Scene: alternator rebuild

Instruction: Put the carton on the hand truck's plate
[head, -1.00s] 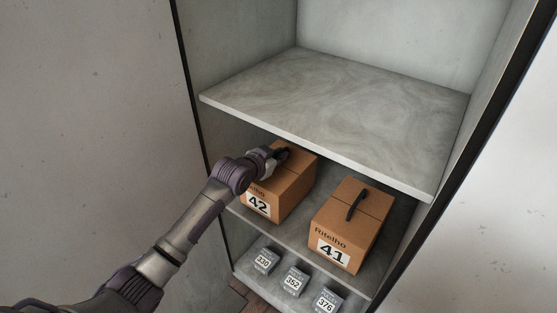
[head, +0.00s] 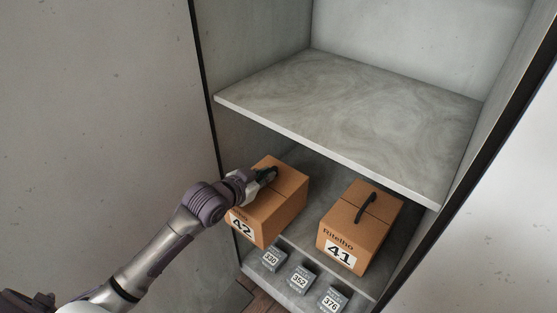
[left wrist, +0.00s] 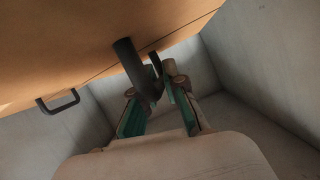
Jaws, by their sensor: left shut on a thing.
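A brown carton marked 42 (head: 287,205) is at the left of the middle shelf in the head view, its front end out past the shelf's front edge. My left gripper (head: 268,175) is at its top and shut on its dark handle. In the left wrist view the fingers (left wrist: 160,92) close around the handle (left wrist: 130,62) of the carton (left wrist: 90,35). My right gripper is not in view. The hand truck and its plate are not in view.
A second carton marked 41 (head: 352,237) stands to the right on the same shelf (head: 312,232). An empty upper shelf (head: 350,115) lies above. Small grey boxes marked 330 (head: 271,258), 352 (head: 300,280) and 376 (head: 332,300) sit below. Side walls bound the cabinet.

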